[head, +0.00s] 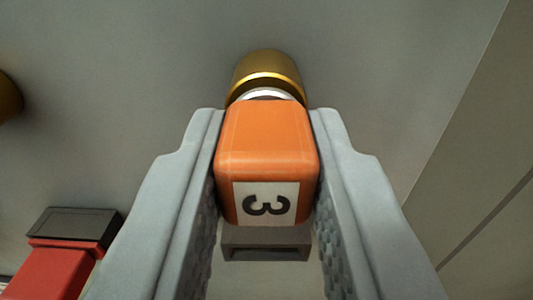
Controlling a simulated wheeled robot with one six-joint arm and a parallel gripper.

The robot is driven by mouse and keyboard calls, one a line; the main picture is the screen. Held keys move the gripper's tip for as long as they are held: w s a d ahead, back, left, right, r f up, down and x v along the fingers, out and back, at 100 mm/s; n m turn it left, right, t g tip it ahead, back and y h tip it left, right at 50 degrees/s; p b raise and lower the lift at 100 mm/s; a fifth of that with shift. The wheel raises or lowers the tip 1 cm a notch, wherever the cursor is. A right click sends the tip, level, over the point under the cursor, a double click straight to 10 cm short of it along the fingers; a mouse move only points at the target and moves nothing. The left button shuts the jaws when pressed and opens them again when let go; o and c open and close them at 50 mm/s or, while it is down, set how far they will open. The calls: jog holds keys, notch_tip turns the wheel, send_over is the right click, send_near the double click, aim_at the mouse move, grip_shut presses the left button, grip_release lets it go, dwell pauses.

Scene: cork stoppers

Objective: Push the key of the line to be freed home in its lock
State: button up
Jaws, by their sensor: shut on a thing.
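An orange key (266,145) with a white label bearing a black 3 is between the fingers of my gripper (266,125). Both grey fingers press on its sides, so the gripper is shut on it. Just beyond the key's far end is a brass lock (266,68) with a bright silvery ring at its near edge. The key's end meets or overlaps this ring in the picture. The key's shaft is hidden, so I cannot tell how deep it sits in the lock.
Another brass piece (8,97) is cut off at the left edge. A red block with a dark top (75,228) stands at the lower left. A grey bracket-like part (265,245) shows below the key. The grey surface (150,60) around the lock is bare, with an edge at the right.

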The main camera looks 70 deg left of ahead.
jog(key=shift+a, duration=0.2)
jog(key=o, duration=1.1)
jog(key=shift+w, duration=0.1)
jog(key=shift+c, duration=0.2)
jog(key=v, duration=1.7)
jog(key=shift+d, duration=0.25)
jog(key=shift+f, duration=0.1)
